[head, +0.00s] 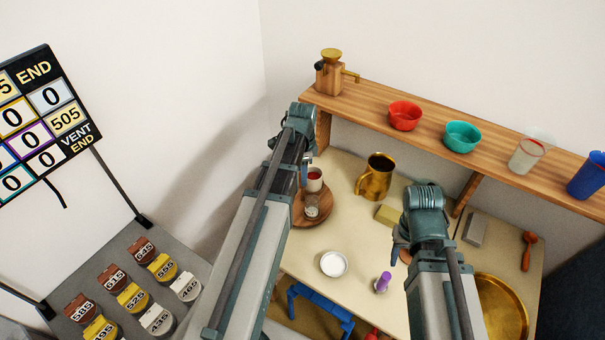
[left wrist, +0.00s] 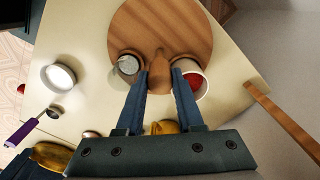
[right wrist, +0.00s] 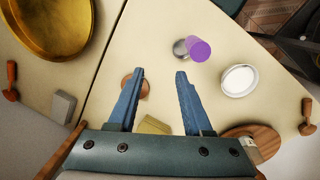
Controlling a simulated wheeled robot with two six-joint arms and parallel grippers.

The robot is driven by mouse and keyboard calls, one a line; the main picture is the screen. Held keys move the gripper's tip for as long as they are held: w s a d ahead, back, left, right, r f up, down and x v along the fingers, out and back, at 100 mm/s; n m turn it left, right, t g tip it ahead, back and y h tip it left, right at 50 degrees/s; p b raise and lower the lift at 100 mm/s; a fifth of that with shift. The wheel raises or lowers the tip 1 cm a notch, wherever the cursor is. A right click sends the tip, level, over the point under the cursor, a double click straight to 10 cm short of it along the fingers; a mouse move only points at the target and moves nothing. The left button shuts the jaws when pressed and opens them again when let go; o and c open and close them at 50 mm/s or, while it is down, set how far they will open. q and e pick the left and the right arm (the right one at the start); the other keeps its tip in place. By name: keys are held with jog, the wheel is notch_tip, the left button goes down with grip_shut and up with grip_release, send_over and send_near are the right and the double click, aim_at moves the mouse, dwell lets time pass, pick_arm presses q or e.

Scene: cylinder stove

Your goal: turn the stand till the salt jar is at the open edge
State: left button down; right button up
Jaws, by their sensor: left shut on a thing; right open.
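The round wooden stand (head: 299,217) is on the cream table, partly hidden behind my left arm. It also shows in the left wrist view (left wrist: 165,25). A small clear jar with greyish-white contents (head: 312,207) and a white cup with red contents (head: 314,179) stand on it; they also show as a jar (left wrist: 128,66) and a cup (left wrist: 195,84) in the left wrist view. I read no label, so I cannot confirm the salt jar. My left gripper (left wrist: 161,71) is shut on the stand's wooden knob (left wrist: 160,73), between jar and cup. My right gripper (right wrist: 161,74) is open and empty above the table.
A brass tray (head: 503,308) is at right. The wooden shelf (head: 340,103) with bowls and cups runs along the back.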

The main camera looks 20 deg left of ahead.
pick_arm(q)
jog(key=shift+m, duration=6)
jog(key=c, duration=0.5)
grip_release()
jog(key=shift+c, duration=0.2)
